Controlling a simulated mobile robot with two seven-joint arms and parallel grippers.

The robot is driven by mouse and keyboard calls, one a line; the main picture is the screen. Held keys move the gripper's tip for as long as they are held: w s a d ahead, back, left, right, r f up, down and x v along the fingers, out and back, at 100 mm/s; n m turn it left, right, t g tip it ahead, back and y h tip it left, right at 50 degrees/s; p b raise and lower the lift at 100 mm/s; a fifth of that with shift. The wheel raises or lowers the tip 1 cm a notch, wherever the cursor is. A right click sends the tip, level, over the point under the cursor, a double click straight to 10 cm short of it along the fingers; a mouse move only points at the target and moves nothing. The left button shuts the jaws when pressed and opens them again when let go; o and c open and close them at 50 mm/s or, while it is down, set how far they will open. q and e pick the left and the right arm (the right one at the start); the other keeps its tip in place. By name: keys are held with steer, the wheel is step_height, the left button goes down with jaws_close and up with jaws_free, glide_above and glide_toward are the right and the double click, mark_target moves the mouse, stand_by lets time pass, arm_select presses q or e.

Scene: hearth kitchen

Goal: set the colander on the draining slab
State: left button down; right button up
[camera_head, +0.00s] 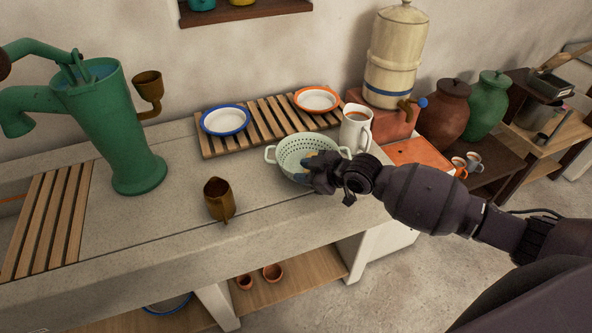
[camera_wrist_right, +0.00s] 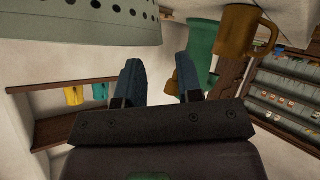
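The pale green colander (camera_head: 292,152) has two side handles and small holes. It stands upright on the stone worktop, in front of the slatted wooden rack (camera_head: 262,130). Part of its right side is hidden by my right gripper (camera_head: 322,172). In the wrist view the colander (camera_wrist_right: 75,28) fills the upper left. There the right gripper's blue fingers (camera_wrist_right: 160,72) are apart with nothing seen between them, and the colander's wall is just beyond the left finger. Which surface is the draining slab is not clear; the pale stone worktop (camera_head: 130,240) is wide. My left gripper is out of view.
A blue-rimmed plate (camera_head: 225,120) and an orange-rimmed plate (camera_head: 317,99) lie on the rack. A white jug (camera_head: 356,128) stands right behind the colander. A brown pitcher (camera_head: 219,199) is left front. A green pump (camera_head: 115,130) and slatted board (camera_head: 48,218) are at left.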

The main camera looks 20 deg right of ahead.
steer(key=v, duration=0.8)
steer(key=s+d+f+m+t+h, duration=0.1)
steer(key=s+f+m+h, duration=0.2)
steer(key=s+f+m, duration=0.2)
steer(key=s+d+f+m+h, duration=0.1)
steer(key=s+f+m+h, duration=0.3)
steer(key=s+f, duration=0.6)
steer(key=s+m, duration=0.1)
steer(key=s, duration=0.4)
steer(key=shift+s+d+f+t, duration=0.2)
steer(key=shift+d+f+t, duration=0.15)
steer(key=shift+f+t, duration=0.05)
